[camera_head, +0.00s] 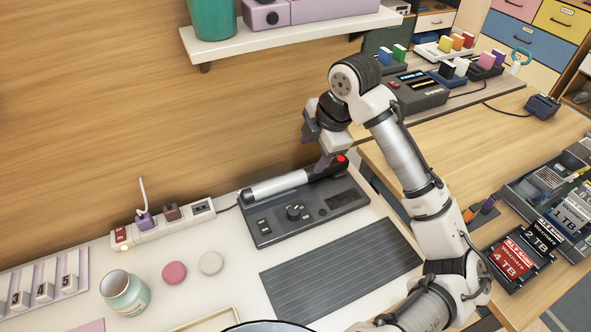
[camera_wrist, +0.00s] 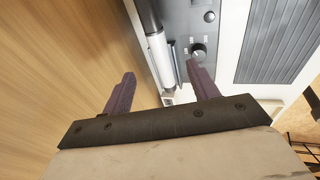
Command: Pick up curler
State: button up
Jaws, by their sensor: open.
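The curler (camera_head: 280,186), a silver barrel with a black handle and a red end button, lies along the back of a dark grey control base (camera_head: 289,227). How far the tips are from the handle is hard to tell.
A wooden wall stands close behind, with a white shelf (camera_head: 290,37) above. A ribbed dark mat (camera_head: 341,270) lies in front. A wooden desk with drives is to the right.

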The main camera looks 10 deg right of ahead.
send_over(299, 175)
jog(key=s, duration=0.2)
jog(key=f, duration=0.6)
jog(key=shift+s+d+f+p, duration=0.15)
jog(key=shift+d+f+p, duration=0.15)
jog(key=shift+d+p, duration=0.1)
jog(key=shift+w+p+x, duration=0.2)
jog(key=shift+p+x, duration=0.2)
jog(key=shift+x, duration=1)
jog(key=shift+w+p+x, duration=0.15)
jog(key=shift+p+x, duration=0.2)
jog(key=shift+x, duration=1.05)
jog(key=shift+d+r, duration=0.1)
jog(key=shift+d, duration=0.05)
grip_shut()
